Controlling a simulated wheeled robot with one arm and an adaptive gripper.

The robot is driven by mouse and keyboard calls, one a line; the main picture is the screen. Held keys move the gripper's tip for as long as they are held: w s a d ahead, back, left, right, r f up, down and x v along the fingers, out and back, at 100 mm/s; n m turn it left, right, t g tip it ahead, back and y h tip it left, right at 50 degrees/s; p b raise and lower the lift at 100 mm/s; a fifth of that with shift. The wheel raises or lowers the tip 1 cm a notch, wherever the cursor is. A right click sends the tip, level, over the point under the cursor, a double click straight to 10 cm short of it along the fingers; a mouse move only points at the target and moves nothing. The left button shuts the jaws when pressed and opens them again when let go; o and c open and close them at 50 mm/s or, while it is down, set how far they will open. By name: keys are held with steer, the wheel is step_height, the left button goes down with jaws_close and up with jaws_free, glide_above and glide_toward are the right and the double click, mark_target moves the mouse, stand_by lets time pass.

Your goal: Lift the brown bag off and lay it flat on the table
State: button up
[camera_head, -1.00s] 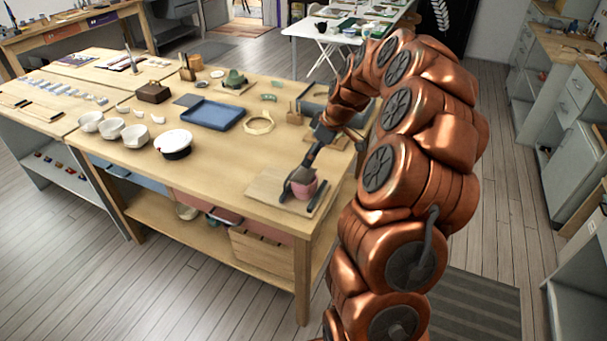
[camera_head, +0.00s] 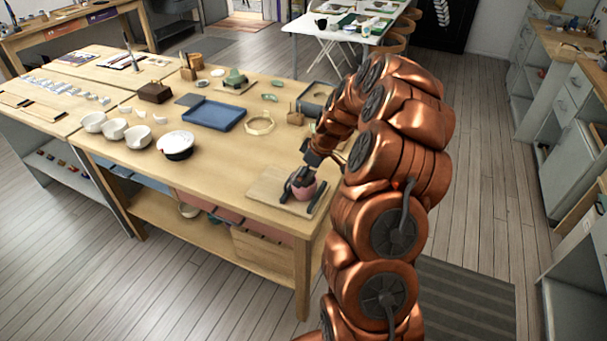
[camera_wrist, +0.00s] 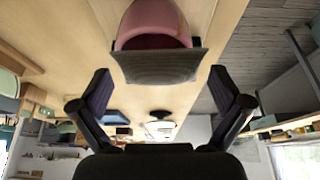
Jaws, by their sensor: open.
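A pink cup (camera_head: 307,191) stands on a pale board near the table's front right corner; it also shows in the wrist view (camera_wrist: 155,18). A flat grey-brown piece, seemingly the brown bag (camera_wrist: 158,66), lies across the cup's mouth in the wrist view. In the head view my gripper largely hides it. My gripper (camera_head: 302,183) is down at the cup from above. In the wrist view its two dark fingers (camera_wrist: 160,78) are spread wide, one each side of the bag, with gaps on both sides. Whether the fingertips reach past the bag is unclear.
A blue tray (camera_head: 213,115), a yellowish ring (camera_head: 260,123) and a white dark-based bowl (camera_head: 176,144) stand farther back. The table (camera_head: 225,170) is clear between the bowl and board.

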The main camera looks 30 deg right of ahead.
steer(key=c, duration=1.3)
steer(key=shift+r, duration=0.15)
